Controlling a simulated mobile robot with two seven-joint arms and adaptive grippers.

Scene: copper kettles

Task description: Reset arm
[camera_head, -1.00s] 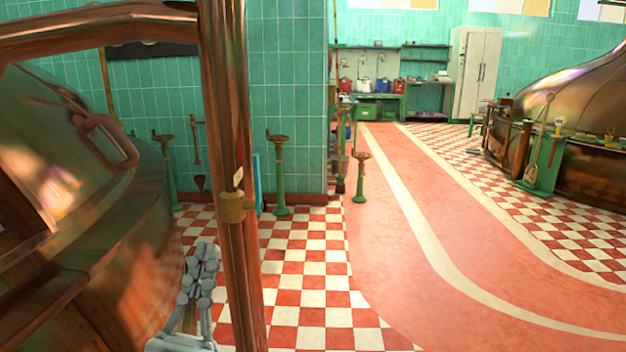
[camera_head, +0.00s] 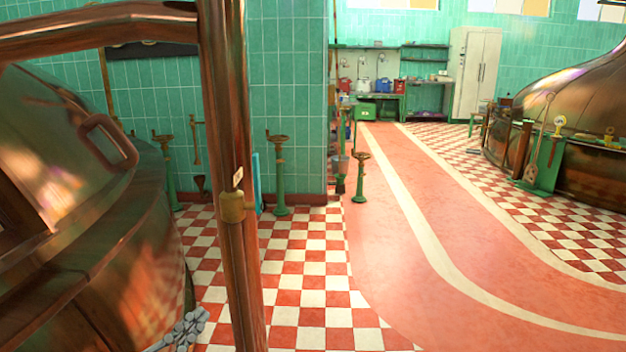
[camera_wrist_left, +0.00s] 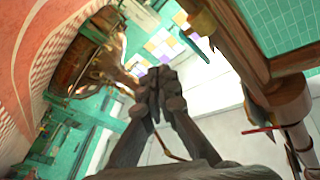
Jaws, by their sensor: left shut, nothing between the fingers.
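My left gripper (camera_head: 190,322) is low in the head view, near the bottom edge, between the large copper kettle (camera_head: 95,265) on the left and the upright copper pipe (camera_head: 232,190). In the left wrist view, its two dark fingers (camera_wrist_left: 160,80) meet at the tips with nothing between them, so it is shut and empty. It looks apart from the pipe, though the exact gap is hard to judge. My right gripper does not show in any view.
A second copper kettle (camera_head: 585,120) stands at the right. Green valve stands (camera_head: 280,175) rise by the tiled wall (camera_head: 290,90). A workbench (camera_head: 375,97) and a pale cabinet (camera_head: 477,75) are at the back. The red walkway (camera_head: 420,220) is clear.

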